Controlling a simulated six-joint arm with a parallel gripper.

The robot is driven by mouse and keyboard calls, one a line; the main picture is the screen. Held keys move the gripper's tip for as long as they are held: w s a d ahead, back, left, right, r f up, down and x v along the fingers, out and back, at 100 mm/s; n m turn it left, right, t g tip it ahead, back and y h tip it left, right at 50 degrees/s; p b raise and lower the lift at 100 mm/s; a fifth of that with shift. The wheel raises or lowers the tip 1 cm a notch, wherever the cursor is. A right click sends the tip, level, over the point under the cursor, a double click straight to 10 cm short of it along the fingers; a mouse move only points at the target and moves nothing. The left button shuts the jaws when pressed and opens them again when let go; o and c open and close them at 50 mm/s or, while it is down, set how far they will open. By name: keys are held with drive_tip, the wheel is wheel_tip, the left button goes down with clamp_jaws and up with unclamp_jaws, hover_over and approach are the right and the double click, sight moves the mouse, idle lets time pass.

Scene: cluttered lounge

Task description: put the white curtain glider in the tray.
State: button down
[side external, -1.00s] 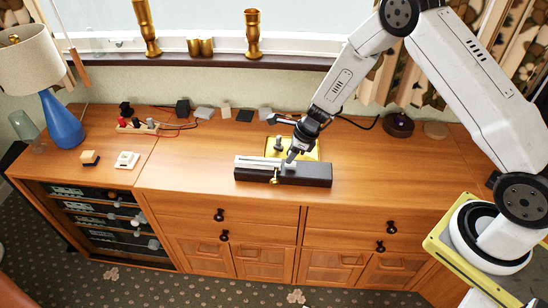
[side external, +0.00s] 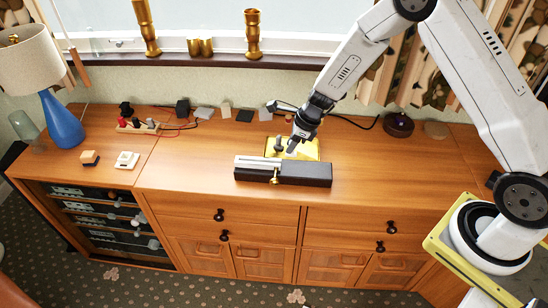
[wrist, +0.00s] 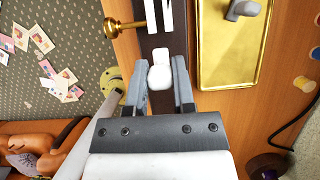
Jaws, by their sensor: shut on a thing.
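The white curtain glider (wrist: 160,72) is between the two fingers of my gripper (wrist: 163,75), which is shut on it in the wrist view. In the side view my gripper (side external: 292,150) is raised above the back edge of the dark block, by the front of the tray; the glider is too small to make out there. The brass-yellow tray (wrist: 228,55) lies to the right of the gripper in the wrist view, and behind the dark block in the side view (side external: 311,154). A grey piece (wrist: 241,9) is in the tray.
A dark block (side external: 310,175) with a white rail (side external: 255,162) and a brass knob (side external: 275,177) stands before the tray. Small grey and black blocks (side external: 244,116) line the back. A lamp (side external: 62,122) is far left.

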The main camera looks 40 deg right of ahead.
drive_tip(key=shift+r, duration=0.3)
drive_tip(key=shift+d, duration=0.1)
